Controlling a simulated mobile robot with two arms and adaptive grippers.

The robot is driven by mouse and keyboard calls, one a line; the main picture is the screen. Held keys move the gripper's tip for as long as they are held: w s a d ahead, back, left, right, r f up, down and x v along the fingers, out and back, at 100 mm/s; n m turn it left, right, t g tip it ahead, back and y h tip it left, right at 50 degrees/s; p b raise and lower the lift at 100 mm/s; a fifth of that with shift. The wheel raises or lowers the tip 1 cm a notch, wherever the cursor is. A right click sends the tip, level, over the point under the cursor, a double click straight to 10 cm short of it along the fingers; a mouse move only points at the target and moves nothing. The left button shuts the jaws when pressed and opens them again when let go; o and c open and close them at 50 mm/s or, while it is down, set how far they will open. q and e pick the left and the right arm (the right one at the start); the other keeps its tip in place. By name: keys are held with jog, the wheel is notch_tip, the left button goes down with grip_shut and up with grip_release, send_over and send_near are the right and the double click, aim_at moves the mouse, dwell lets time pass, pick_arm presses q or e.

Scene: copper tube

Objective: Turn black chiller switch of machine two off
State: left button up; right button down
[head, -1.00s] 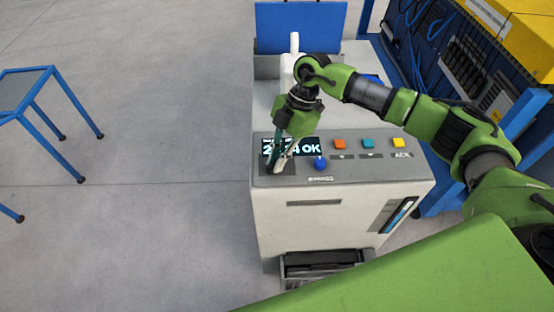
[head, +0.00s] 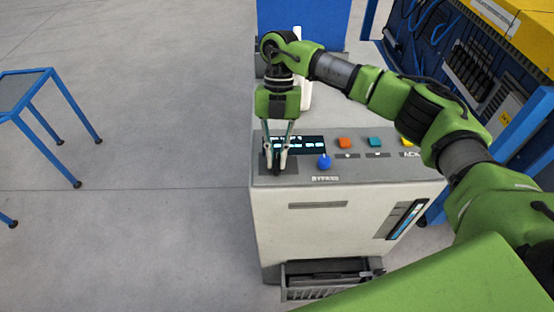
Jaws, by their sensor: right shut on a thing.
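The white-grey machine (head: 300,220) stands in the middle of the head view with a sloped grey control panel on top. The black switch (head: 276,161) sits at the panel's left end, mostly hidden by my fingers. My right gripper (head: 276,157) points down over it, one finger on each side, and is shut on it. The panel's display (head: 312,146), just right of the fingers, shows small light dashes. My left gripper is not in view.
A blue knob (head: 324,161) sits close to the right of my fingers. Orange (head: 344,142), teal (head: 375,141) and yellow buttons lie further right. A blue-framed table (head: 40,90) stands at the left, with open floor between.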

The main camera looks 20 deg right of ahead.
jog(key=shift+n+h+b, duration=0.3)
jog(key=shift+n, duration=0.2)
jog(key=c, duration=2.1)
grip_release()
jog(key=shift+r, duration=0.1)
jog(key=v, duration=1.1)
jog(key=shift+w+r, duration=0.3)
jog(key=shift+r, duration=0.05)
